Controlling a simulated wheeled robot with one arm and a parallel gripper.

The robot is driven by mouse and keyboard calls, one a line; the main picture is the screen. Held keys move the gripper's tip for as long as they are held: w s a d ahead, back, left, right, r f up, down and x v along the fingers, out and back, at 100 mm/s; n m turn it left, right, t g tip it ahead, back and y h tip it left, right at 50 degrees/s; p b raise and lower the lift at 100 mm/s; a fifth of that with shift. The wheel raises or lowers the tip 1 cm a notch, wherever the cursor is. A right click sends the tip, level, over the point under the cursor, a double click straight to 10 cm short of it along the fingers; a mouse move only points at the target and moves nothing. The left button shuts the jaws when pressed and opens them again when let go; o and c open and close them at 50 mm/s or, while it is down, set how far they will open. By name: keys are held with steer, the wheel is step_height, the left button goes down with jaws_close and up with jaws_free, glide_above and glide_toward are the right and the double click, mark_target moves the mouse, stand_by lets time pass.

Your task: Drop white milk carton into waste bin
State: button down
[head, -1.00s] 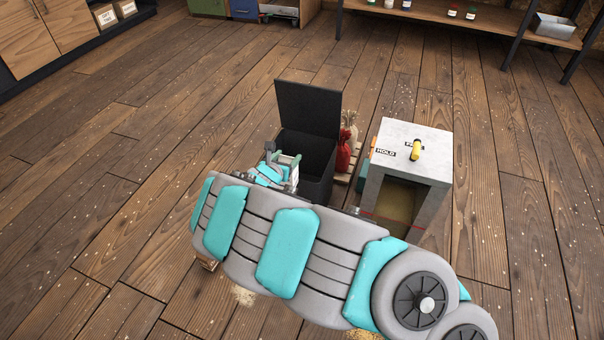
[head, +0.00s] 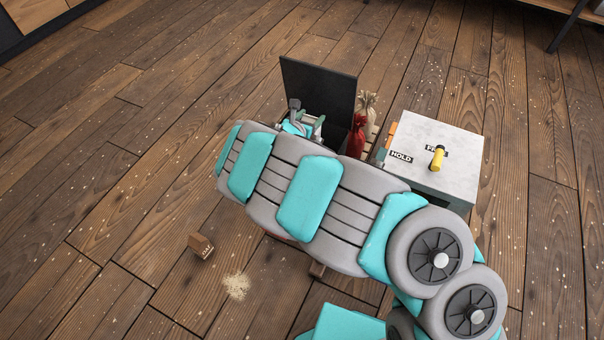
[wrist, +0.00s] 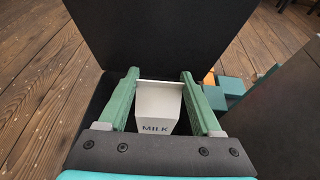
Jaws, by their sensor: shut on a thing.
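The white milk carton (wrist: 157,106), with MILK printed on it, sits between the two green fingers of my gripper (wrist: 160,88) in the wrist view. My gripper is shut on it. The dark waste bin has its lid (head: 318,92) raised in the head view; the lid also fills the top of the wrist view (wrist: 160,30). My gripper (head: 305,122) is in front of the raised lid, over the bin's opening as far as I can see. My arm hides most of the bin's body in the head view.
A grey-topped cabinet (head: 425,150) marked HOLD, with a yellow handle (head: 437,157), stands right of the bin. A small brown box (head: 201,245) and spilled grains (head: 236,286) lie on the floor at front left.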

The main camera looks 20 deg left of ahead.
steer(key=shift+f+b, duration=0.7)
steer(key=shift+f, duration=1.15)
jaws_free()
steer(key=v, duration=0.7)
steer(key=shift+s+r, duration=0.25)
steer(key=shift+s, duration=0.1)
